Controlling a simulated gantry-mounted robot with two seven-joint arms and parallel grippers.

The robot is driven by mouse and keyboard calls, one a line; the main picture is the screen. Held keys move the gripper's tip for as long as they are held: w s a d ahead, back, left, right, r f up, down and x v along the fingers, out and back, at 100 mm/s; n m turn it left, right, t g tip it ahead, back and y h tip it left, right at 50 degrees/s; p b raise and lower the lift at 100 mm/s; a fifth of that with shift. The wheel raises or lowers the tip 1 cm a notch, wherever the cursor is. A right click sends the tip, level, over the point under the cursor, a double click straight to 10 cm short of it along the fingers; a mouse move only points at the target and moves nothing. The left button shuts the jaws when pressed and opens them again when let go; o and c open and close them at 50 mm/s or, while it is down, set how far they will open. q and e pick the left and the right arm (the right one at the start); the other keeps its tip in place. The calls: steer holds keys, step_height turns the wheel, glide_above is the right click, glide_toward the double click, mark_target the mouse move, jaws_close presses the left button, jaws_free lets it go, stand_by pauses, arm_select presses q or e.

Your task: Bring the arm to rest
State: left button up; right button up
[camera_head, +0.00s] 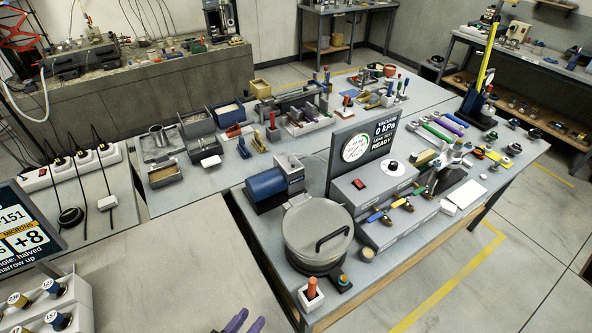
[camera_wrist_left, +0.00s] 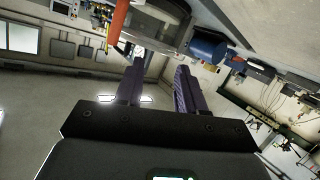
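My left gripper (camera_head: 246,321) shows only as two purple fingertips at the bottom edge of the head view. In the left wrist view, its two fingers (camera_wrist_left: 158,70) stand apart with nothing between them, so it is open and empty. My right gripper is not in view. An orange-handled tool (camera_head: 311,288) stands upright in a pale block at the near corner of the bench, right of the left gripper. An orange handle also shows beyond the fingers in the left wrist view (camera_wrist_left: 117,22).
A round lidded metal vessel (camera_head: 317,232), a blue motor (camera_head: 266,186) and a grey vacuum console (camera_head: 400,226) stand on the bench. The grey surface (camera_head: 165,270) left of the gripper is clear.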

arm_select(q)
steer(key=s+a+f+n+g+y, duration=0.1)
steer(key=s+a+f+g+y, duration=0.3)
steer(key=s+a+g+y, duration=0.5)
steer(key=s+a+r+h+p, duration=0.1)
steer(key=r+p, duration=1.1)
steer(key=s+a+r+h+p, duration=0.1)
steer(key=s+r+p, duration=0.1)
steer(key=r+p, duration=1)
steer(key=shift+s+r, duration=0.2)
